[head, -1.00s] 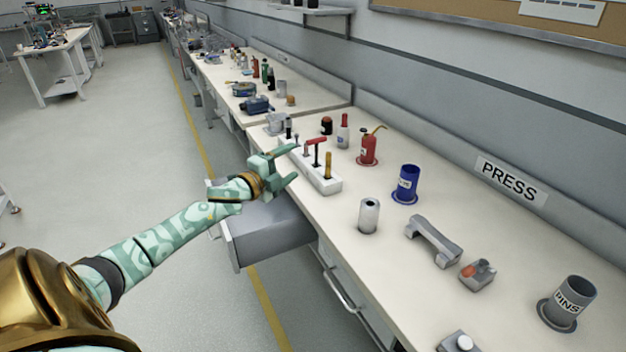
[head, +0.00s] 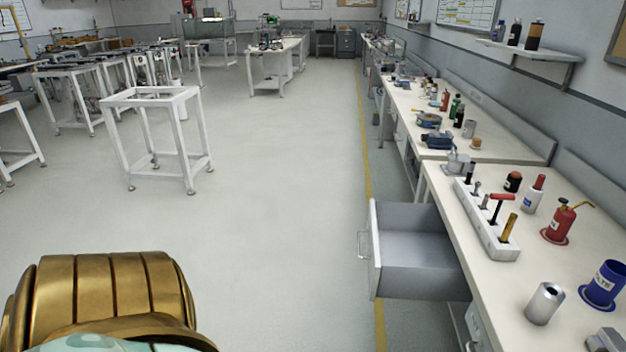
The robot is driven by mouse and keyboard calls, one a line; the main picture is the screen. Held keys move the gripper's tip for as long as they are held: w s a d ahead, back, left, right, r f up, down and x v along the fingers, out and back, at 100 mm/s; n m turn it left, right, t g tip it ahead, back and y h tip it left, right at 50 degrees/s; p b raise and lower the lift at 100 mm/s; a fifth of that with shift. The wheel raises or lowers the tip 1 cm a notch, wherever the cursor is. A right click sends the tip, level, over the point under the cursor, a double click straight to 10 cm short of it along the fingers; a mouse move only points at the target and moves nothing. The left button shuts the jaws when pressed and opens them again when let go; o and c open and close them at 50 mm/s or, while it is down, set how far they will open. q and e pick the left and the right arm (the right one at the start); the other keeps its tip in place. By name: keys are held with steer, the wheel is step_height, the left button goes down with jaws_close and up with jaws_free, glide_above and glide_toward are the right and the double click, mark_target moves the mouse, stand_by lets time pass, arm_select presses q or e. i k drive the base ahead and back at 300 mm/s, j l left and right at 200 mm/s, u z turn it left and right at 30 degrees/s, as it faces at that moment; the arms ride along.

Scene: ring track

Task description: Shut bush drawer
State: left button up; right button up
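The bush drawer (head: 415,262) is a grey drawer standing open, pulled out from under the white workbench (head: 466,208) on the right. Its front panel, with a metal handle (head: 364,243), faces left towards the aisle. The inside that shows looks empty. Neither gripper is in view. A gold and pale green part of my own arm fills the lower left corner, apart from the drawer.
On the bench above the drawer stand a white tool block (head: 487,222), a red oil can (head: 561,221), a blue cup (head: 604,284) and a metal cylinder (head: 544,303). A white frame table (head: 153,98) stands at the left. The floor between is clear.

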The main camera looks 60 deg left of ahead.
mark_target(412, 254)
steer(key=i+j+u, duration=0.1)
steer(key=j+u, duration=0.15)
steer(key=u, duration=0.15)
steer(key=i+j+u, duration=0.1)
steer(key=j+u, duration=0.25)
steer(key=i+j+u, duration=0.15)
steer(key=u, duration=0.25)
